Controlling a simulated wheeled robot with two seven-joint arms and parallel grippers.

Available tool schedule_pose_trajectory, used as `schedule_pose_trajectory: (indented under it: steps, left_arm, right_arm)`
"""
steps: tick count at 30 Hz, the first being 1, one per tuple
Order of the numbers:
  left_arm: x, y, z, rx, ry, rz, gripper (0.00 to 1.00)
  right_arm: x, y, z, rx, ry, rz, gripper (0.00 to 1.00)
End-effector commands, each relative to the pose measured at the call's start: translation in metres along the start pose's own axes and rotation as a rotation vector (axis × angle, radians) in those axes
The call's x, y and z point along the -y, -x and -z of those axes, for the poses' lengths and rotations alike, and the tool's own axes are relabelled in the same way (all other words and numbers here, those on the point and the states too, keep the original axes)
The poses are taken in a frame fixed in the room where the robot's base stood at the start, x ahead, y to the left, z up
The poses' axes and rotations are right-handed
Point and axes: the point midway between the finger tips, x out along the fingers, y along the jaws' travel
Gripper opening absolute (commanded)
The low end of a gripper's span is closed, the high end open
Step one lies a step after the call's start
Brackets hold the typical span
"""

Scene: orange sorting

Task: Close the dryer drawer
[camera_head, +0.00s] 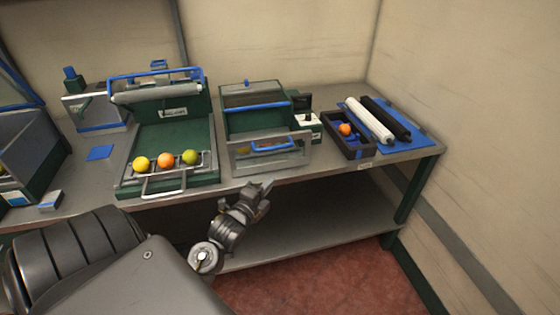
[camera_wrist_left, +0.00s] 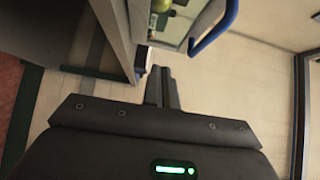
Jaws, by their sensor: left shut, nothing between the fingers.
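The dryer is a green box (camera_head: 237,98) with a blue bar, in the middle of the bench. Its drawer has a pale grey front panel (camera_head: 298,153) with a blue handle (camera_head: 270,147), and it stands out from the body toward me. Fruit shows partly behind the panel. My left gripper (camera_head: 264,190) is shut and empty, below and in front of the drawer, apart from the handle. In the left wrist view the shut fingers (camera_wrist_left: 162,88) are near the blue handle (camera_wrist_left: 215,28), with a yellow-green fruit (camera_wrist_left: 154,24) beyond. My right gripper is out of view.
Left of the dryer, a green tray machine (camera_head: 170,140) holds three fruits at its front rail. To the right are a dark box (camera_head: 362,152) with an orange and a blue mat (camera_head: 408,143) with two rollers. A lower shelf (camera_head: 300,225) runs under the bench (camera_head: 385,160).

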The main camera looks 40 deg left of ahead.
Motion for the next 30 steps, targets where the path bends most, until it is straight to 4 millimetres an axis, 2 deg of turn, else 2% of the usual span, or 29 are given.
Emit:
schedule_pose_trajectory:
  steps: [14,21,30]
  left_arm:
    - [0.003,-0.093,0.0,0.001,0.003,0.0,0.0]
    - [0.001,-0.112,-0.023,0.0,0.0,-0.001,0.0]
    - [0.0,-0.117,-0.028,0.0,0.002,0.0,0.0]
  right_arm:
    - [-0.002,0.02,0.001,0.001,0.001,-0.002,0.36]
    - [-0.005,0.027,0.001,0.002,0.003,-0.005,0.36]
    - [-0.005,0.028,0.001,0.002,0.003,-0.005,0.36]
